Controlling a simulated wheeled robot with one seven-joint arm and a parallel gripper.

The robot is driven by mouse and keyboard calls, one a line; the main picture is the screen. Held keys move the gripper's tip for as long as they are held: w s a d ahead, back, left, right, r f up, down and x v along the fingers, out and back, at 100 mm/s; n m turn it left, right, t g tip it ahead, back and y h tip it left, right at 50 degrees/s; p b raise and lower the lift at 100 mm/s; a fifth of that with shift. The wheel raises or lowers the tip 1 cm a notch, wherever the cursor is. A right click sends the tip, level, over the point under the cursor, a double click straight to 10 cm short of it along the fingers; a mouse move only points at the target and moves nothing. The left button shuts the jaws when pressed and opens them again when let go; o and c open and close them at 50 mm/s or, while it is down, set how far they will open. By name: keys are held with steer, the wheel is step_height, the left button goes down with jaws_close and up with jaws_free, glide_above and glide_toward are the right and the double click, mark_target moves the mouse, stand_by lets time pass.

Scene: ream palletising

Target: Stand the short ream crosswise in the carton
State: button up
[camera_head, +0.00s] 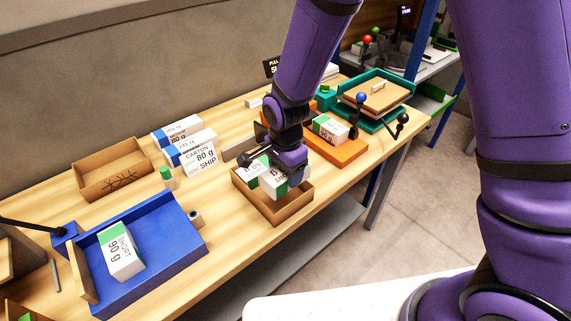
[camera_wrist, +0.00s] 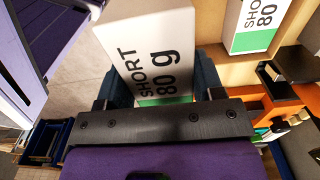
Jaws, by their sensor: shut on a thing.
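The open brown carton (camera_head: 285,215) stands near the table's front edge. My gripper (camera_head: 275,178) is over the carton, shut on a white short ream with a green end (camera_head: 270,184). In the wrist view my gripper (camera_wrist: 163,82) has a finger on each side of this ream (camera_wrist: 150,45), marked SHORT 80 g. Another white and green ream (camera_head: 254,173) is in the carton beside the held one; it also shows in the wrist view (camera_wrist: 252,22). The held ream's lower end is hidden, so I cannot tell whether it touches the carton floor.
A blue tray (camera_head: 185,235) at the left holds a SHORT 90 g ream (camera_head: 120,252). An empty brown carton (camera_head: 103,187) stands behind it. A "CARTON 80 g SHIP" sign (camera_head: 201,158) stands by blue-ended reams (camera_head: 178,130). Right of the carton is an orange tray (camera_head: 349,153) with a ream (camera_head: 330,128).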

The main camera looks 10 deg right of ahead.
mark_target(286, 184)
steer(key=shift+f, duration=2.3)
steer(key=o, duration=1.2)
steer(key=shift+c, duration=0.2)
step_height(286, 184, up, 10)
steer(key=shift+r, duration=0.4)
